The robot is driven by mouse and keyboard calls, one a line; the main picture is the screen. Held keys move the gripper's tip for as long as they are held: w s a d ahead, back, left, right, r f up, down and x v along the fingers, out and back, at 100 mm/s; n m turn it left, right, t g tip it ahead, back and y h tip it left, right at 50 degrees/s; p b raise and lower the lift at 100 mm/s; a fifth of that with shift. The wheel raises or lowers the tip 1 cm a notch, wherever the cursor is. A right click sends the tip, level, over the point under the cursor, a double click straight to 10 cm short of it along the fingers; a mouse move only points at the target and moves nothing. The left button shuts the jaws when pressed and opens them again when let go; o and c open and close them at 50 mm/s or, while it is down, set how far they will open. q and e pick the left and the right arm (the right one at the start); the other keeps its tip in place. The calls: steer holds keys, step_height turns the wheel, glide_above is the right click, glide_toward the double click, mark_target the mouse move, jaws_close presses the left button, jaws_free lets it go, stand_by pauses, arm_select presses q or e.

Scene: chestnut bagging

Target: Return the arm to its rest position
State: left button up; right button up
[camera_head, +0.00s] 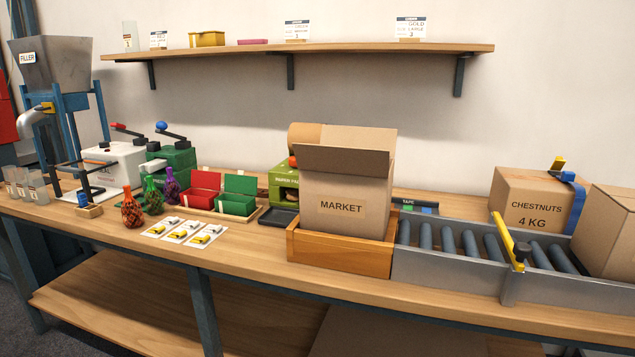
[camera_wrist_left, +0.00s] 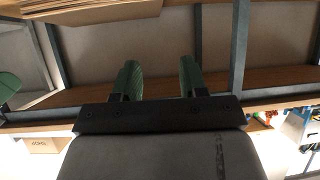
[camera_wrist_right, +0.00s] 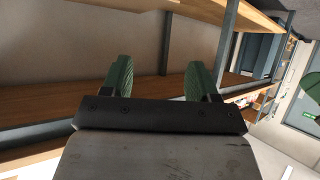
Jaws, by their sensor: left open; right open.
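My left gripper (camera_wrist_left: 160,78) shows in the left wrist view with its two green fingers apart and nothing between them. My right gripper (camera_wrist_right: 157,78) shows in the right wrist view, also with its green fingers apart and empty. Behind the fingers in both wrist views are parts of the bench frame and its lower boards, clear of the fingertips. Neither arm shows in the head view, so where the grippers stand over the bench cannot be seen there.
The workbench (camera_head: 255,252) holds an open MARKET box (camera_head: 345,200) in a wooden tray (camera_head: 335,254), a roller conveyor (camera_head: 450,268), a CHESTNUTS box (camera_head: 535,200), red and green bins, net bags (camera_head: 132,210) and a filler (camera_head: 50,65). A wall shelf (camera_head: 340,48) hangs above.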

arm_select(q)
steer(key=s+a+f+g+y+p, duration=0.1)
steer(key=s+p, duration=0.4)
steer(key=s, duration=0.5)
steer(key=s+a+f+g+y+p, duration=0.1)
steer(key=s+a+f+g+p, duration=0.3)
steer(key=s, duration=0.6)
steer(key=s+a+f+g+p, duration=0.3)
steer(key=s+f+g+p, duration=0.2)
steer(key=s, duration=0.5)
steer(key=shift+s+f+g+y+p, duration=0.3)
steer(key=shift+f+g+y+p, duration=0.1)
steer(key=shift+f+p, duration=0.25)
arm_select(e)
steer(key=s+d+f+g+h, duration=0.1)
steer(key=s+d+f+g, duration=0.1)
steer(key=s, duration=0.8)
steer(key=s+d+f+g+h, duration=0.1)
steer(key=s+d+f+g, duration=0.2)
steer(key=s, duration=0.7)
steer(key=s+d+f+g, duration=0.3)
steer(key=s+f+g, duration=0.2)
steer(key=s, duration=0.5)
steer(key=shift+s+f+g+h, duration=0.25)
steer(key=shift+f+g+h, duration=0.15)
steer(key=shift+f, duration=0.2)
